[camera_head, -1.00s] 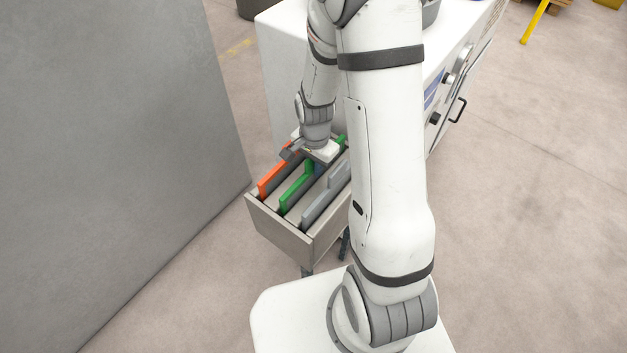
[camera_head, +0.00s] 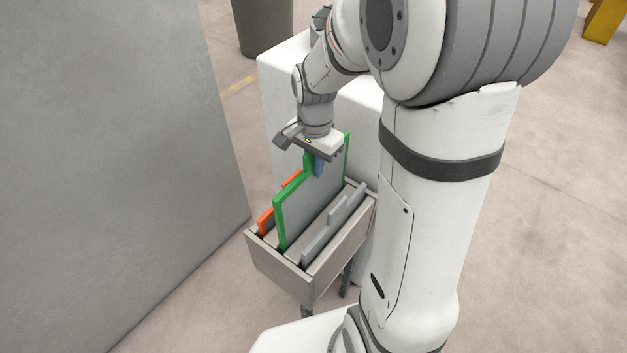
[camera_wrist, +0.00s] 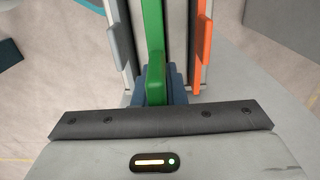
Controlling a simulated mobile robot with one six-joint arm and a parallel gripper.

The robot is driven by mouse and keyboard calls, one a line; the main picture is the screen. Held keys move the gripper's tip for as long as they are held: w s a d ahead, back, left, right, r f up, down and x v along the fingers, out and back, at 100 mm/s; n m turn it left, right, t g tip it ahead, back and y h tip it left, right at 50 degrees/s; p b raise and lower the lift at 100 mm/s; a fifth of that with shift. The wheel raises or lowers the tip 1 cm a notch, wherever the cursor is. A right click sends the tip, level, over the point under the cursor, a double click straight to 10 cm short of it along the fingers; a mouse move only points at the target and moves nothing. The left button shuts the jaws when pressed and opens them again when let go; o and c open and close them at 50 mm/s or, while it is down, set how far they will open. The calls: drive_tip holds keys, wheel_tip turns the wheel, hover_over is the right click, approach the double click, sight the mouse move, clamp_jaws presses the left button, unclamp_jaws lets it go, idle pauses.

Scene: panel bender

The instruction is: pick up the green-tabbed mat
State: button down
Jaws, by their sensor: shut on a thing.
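The green-tabbed mat (camera_head: 318,208) is a grey panel with a green edge and a green tab. It stands upright, raised well above its neighbours, with its lower part still between the walls of the grey rack (camera_head: 285,270). My gripper (camera_head: 318,165) is above the rack, shut on the mat's green tab. In the wrist view the green tab (camera_wrist: 154,75) sits between the blue fingers (camera_wrist: 168,88), which are partly hidden by the gripper body.
An orange-tabbed mat (camera_head: 266,220) stands in the rack to the left, and a grey-tabbed mat (camera_head: 330,228) to the right. A large grey panel (camera_head: 110,150) is close on the left. A white cabinet (camera_head: 285,85) stands behind the rack.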

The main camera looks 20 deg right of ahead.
wheel_tip(320, 180, up, 14)
drive_tip(key=shift+f, duration=0.2)
idle(0.4)
